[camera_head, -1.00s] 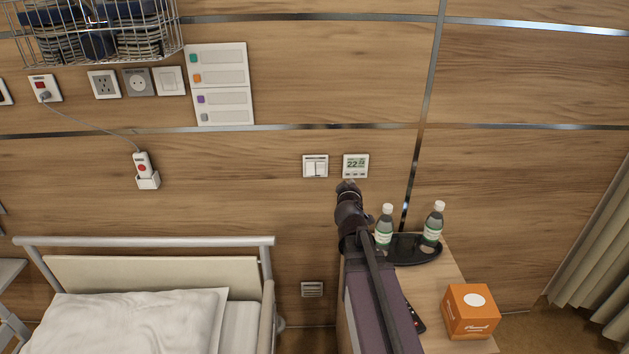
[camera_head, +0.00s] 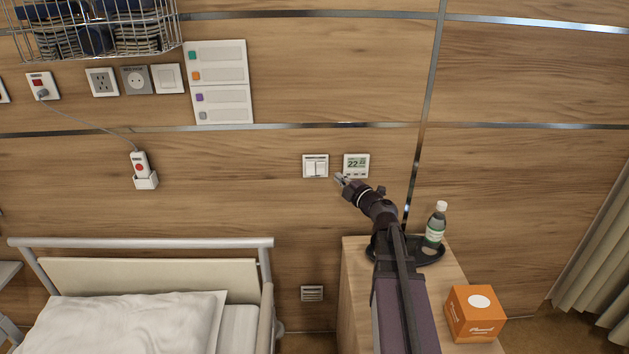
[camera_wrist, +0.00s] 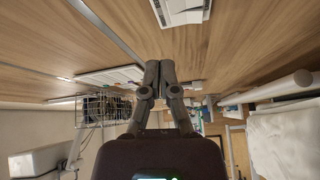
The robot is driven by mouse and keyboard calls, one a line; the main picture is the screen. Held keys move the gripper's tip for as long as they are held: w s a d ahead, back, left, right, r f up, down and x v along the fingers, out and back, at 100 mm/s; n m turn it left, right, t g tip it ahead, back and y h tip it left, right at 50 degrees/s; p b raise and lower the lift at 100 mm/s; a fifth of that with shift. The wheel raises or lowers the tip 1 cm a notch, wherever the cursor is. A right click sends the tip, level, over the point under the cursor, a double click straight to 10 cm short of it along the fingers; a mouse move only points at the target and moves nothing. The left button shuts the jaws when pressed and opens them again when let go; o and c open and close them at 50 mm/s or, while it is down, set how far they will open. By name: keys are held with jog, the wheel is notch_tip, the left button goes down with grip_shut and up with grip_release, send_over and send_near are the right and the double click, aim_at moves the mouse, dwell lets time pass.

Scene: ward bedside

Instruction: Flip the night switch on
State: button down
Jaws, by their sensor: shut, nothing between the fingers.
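A white two-rocker switch plate (camera_head: 315,166) is on the wood wall, left of a white thermostat (camera_head: 356,165) with a lit display. No label tells me which switch is the night switch. A single-rocker plate (camera_head: 168,79) sits higher up at the left, beside sockets. My gripper (camera_head: 341,179) is shut and empty, just below and right of the two-rocker plate and below the thermostat's left edge. Whether it touches the wall is unclear. In the wrist view the closed fingers (camera_wrist: 159,70) point toward the wall, and a white plate (camera_wrist: 182,12) shows at the top edge.
A bedside table (camera_head: 452,275) holds a black tray, a green bottle (camera_head: 435,225) and an orange box (camera_head: 475,313). The bed (camera_head: 140,243) is at lower left. A corded handset (camera_head: 142,168) hangs on the wall.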

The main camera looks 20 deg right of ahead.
jog(key=shift+s+a+f+n+g+y+b, duration=0.15)
jog(key=shift+s+f+n+g+y, duration=0.15)
jog(key=shift+f+n+g+y, duration=0.3)
jog(key=shift+s+a+f+n+g+y+b, duration=0.1)
jog(key=shift+s+f+n+g+y, duration=0.3)
jog(key=shift+f+n, duration=0.25)
jog(key=shift+s+a+f+n+g+y+b, duration=0.15)
jog(key=shift+s+f+n+g+y, duration=0.1)
jog(key=shift+f+n+g+y, duration=0.4)
jog(key=shift+w+r, duration=0.1)
send_near(307, 174)
jog(key=w+a, duration=0.2)
jog(key=a, duration=0.3)
jog(key=shift+w+d+f+b, duration=0.15)
jog(key=shift+w+d+b, duration=0.1)
jog(key=shift+w, duration=0.35)
jog(key=shift+w+d+f+b, duration=0.15)
jog(key=shift+w+d+b, duration=0.1)
jog(key=shift+w, duration=0.4)
jog(key=shift+w+d+f+b, duration=0.15)
jog(key=shift+w+d, duration=0.15)
jog(key=shift+w, duration=0.3)
